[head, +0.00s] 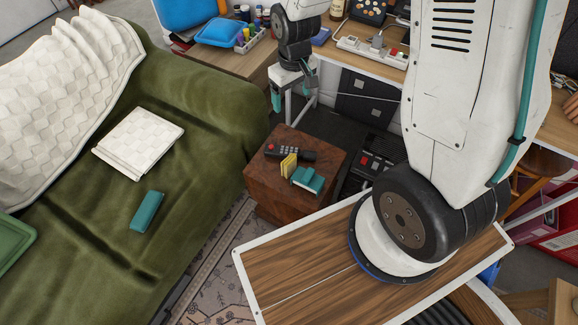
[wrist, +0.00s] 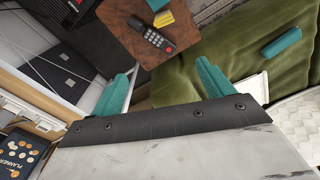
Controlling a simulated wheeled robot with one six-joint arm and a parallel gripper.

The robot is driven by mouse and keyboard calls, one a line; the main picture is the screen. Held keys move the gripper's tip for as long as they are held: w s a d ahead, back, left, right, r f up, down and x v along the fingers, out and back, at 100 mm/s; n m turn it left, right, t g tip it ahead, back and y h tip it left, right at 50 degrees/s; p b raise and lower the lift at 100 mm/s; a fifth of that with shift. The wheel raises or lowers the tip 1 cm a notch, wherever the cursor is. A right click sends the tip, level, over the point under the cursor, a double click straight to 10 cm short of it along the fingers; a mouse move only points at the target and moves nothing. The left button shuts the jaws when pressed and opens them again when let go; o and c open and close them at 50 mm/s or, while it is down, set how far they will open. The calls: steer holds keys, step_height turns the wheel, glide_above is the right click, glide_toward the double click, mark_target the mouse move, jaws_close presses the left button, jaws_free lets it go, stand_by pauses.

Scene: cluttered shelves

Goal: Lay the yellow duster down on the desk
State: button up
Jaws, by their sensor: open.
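The yellow duster (head: 288,165) is a small yellow folded piece on the brown side table (head: 262,178), between a black remote and a teal item. It also shows at the top of the wrist view (wrist: 163,19). My gripper (head: 293,92) has teal fingers, spread apart and empty. It is above and behind the side table in the head view, by the desk's front edge, apart from the duster. The fingers frame only open space in the wrist view (wrist: 165,82). The wooden desk (head: 388,70) runs along the back.
The remote (head: 293,153) and the teal item (head: 308,180) crowd the side table. A green sofa (head: 200,110) stands left with a folded white cloth (head: 138,140) and a teal block (head: 147,212).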

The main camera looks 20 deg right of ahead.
steer(key=n, duration=0.1)
glide_above(289, 159)
steer(key=w, duration=0.1)
step_height(289, 159, down, 14)
steer(key=shift+n, duration=0.3)
steer(key=f, duration=0.4)
steer(key=s+f, duration=0.1)
steer(key=f, duration=0.7)
steer(key=shift+s, duration=0.4)
steer(key=f, duration=0.6)
steer(key=shift+w, duration=0.4)
steer(key=shift+r, duration=0.1)
steer(key=shift+c, duration=0.3)
steer(key=c, duration=1.1)
steer(key=shift+o, duration=0.2)
